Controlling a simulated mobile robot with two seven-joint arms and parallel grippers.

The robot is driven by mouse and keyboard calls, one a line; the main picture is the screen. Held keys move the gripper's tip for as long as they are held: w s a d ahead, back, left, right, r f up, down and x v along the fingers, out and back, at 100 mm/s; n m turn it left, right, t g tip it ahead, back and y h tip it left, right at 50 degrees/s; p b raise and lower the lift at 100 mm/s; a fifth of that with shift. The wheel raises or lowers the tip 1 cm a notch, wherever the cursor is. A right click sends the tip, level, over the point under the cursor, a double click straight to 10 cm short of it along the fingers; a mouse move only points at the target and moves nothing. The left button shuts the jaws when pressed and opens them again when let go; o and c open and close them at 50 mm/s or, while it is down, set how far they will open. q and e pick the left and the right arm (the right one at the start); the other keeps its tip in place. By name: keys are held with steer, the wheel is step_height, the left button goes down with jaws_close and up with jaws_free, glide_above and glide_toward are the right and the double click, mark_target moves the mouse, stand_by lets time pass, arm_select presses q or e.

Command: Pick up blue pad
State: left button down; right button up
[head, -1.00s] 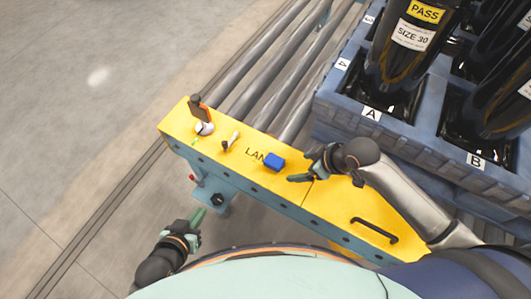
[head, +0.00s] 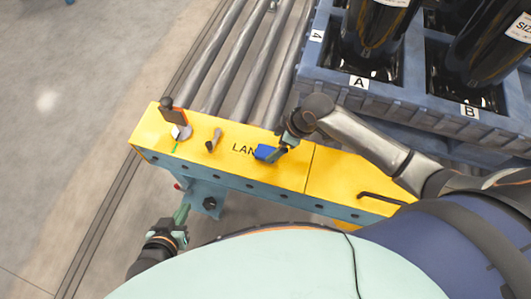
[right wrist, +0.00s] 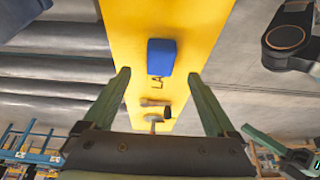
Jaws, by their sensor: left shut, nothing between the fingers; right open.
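The blue pad (head: 266,153) is a small blue block on the yellow panel (head: 330,175), beside the black lettering. In the right wrist view the blue pad (right wrist: 161,57) lies ahead of the fingertips, between their lines. My right gripper (head: 281,154) is close to the pad at its right side in the head view and partly covers it. In the right wrist view its two green fingers (right wrist: 160,80) stand wide apart with nothing held. My left gripper (head: 182,214) is shut and empty, low in front of the panel, away from the pad.
A black bar handle (head: 382,198) is at the right. Grey rollers (head: 245,65) and a blue crate (head: 385,92) with black cylinders lie behind.

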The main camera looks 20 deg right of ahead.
mark_target(269, 152)
steer(key=b+x, duration=0.2)
steer(key=x, duration=0.4)
steer(key=shift+s+d+f, duration=0.1)
steer(key=shift+d, duration=0.05)
steer(key=c, duration=1.4)
